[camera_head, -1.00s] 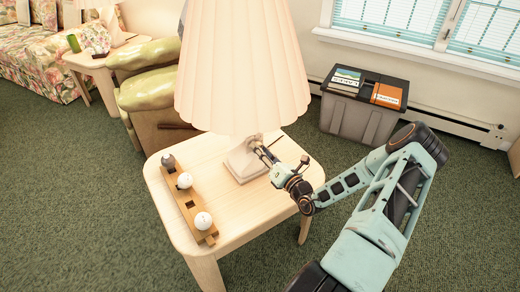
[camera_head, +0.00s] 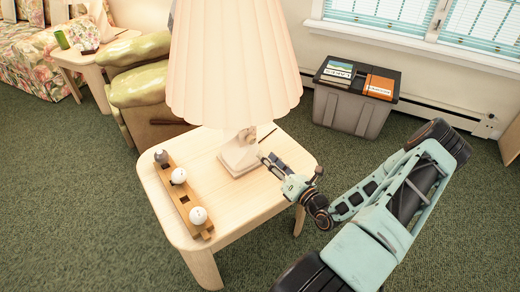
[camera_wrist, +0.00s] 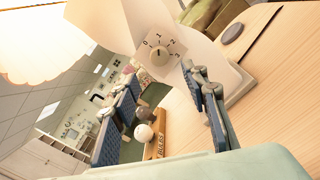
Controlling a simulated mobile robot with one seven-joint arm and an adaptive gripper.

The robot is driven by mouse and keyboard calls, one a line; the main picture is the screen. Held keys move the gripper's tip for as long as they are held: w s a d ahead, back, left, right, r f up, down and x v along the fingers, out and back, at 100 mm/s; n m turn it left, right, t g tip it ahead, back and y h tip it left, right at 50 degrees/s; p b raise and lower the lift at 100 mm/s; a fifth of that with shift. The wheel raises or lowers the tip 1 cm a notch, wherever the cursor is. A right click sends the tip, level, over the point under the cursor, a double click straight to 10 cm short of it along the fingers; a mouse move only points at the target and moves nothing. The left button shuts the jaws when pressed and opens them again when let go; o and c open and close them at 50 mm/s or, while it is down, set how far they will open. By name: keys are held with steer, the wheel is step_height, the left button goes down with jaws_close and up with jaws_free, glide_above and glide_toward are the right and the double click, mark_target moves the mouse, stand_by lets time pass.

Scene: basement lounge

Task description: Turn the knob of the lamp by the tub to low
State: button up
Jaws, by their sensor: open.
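The lamp (camera_head: 233,60) with a pleated cream shade stands on a light wood side table (camera_head: 225,225). Its pale base (camera_head: 240,155) shows below the shade. In the wrist view, a round beige knob (camera_wrist: 158,56) sits on a square dial plate marked 0, 1, 2 and 3. I cannot clearly tell which number its pointer faces. My gripper (camera_head: 268,160) is just right of the lamp base, apart from it. In the wrist view, its open fingers (camera_wrist: 163,82) frame the area below the knob, with nothing between them at the tips.
A wooden holder (camera_head: 184,200) with several balls lies on the table's left side. A grey tub (camera_head: 347,112) with books on its lid stands by the wall under the window. A green-cushioned chair (camera_head: 140,85) is behind the table. A dark oval item (camera_wrist: 232,33) lies on the tabletop.

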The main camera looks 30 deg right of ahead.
steer(key=s, duration=0.2)
steer(key=shift+s+d, duration=0.25)
steer(key=shift+s, duration=0.1)
